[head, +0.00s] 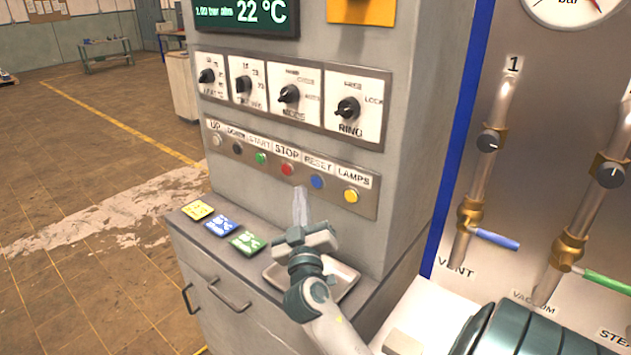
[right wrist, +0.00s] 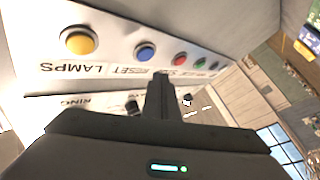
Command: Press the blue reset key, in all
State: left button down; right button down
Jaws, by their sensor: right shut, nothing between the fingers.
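The blue reset key (head: 317,182) is a round button under the RESET label, in a row on the grey console's front panel. It sits between the red STOP key (head: 287,169) and the yellow LAMPS key (head: 351,195). In the right wrist view the blue key (right wrist: 146,52) shows above the fingertips, apart from them. My right gripper (head: 300,190) is shut and empty, with its fingers pointing up just below the row, under and a little left of the blue key. It also shows in the right wrist view (right wrist: 161,76). My left gripper is not in view.
Rotary knobs (head: 289,94) sit above the key row. On the ledge below lie yellow, blue and green cards (head: 220,224) and a metal tray (head: 343,277). At the right are pipes with a blue-handled valve (head: 494,238) and a green-handled one. Open floor lies left.

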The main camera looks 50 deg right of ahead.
jog(key=shift+w+d, duration=0.15)
jog(key=shift+d, duration=0.9)
jog(key=shift+d, duration=0.85)
dwell(2.2)
jog(key=shift+a, duration=0.2)
jog(key=shift+a+b, duration=0.3)
jog(key=shift+a, duration=0.35)
dwell(0.3)
jog(key=a, duration=0.5)
jog(key=shift+s+b, duration=0.25)
jog(key=shift+b, duration=0.15)
dwell(0.9)
